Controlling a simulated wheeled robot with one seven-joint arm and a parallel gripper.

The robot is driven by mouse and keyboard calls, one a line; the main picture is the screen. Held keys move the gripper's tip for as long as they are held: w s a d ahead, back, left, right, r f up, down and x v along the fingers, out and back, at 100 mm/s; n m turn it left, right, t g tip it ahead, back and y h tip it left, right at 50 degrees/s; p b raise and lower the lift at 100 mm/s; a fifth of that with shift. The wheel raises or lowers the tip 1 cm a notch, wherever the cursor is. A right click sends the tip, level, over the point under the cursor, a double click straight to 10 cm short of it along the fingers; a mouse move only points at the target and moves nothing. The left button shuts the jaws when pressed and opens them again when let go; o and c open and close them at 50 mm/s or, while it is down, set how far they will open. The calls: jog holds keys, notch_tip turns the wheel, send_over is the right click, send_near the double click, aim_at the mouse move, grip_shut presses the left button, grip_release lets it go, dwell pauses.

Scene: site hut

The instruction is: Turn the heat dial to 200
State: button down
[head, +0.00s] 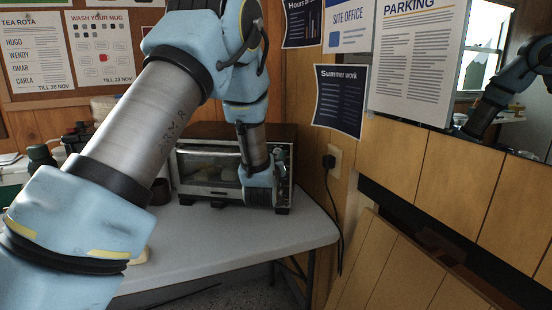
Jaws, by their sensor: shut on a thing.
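A toaster oven (207,188) with a glass door and a silver front stands at the back of the table. Its control panel (285,160) is on the right of its front. My gripper (274,172) is at this panel, with my wrist in front of it. It is shut on a dial there, which I take to be the heat dial. My wrist hides the fingertips, the dial and most of the panel. The dial's marks and the number it points to cannot be read from here.
The grey table (215,233) is clear in front of the oven. A black plug sits in a wall socket (334,160) right of the oven, its cable hanging down. A dark green flask (41,158) and other items stand at left. A wood-panelled wall is close on the right.

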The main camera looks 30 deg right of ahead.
jog(key=shift+f+m+b, duration=0.1)
jog(key=shift+m+b, duration=0.2)
jog(key=shift+b, duration=0.1)
jog(key=m+b, duration=0.3)
jog(key=shift+f+m, duration=0.1)
jog(key=shift+m, duration=0.3)
jog(key=m+b, duration=0.3)
jog(key=m, duration=0.2)
jog(key=m+b, duration=0.1)
jog(key=m, duration=0.4)
jog(key=shift+m, duration=2.7)
jog(key=c, duration=0.5)
grip_release()
jog(key=shift+r, duration=0.2)
jog(key=shift+c, duration=0.2)
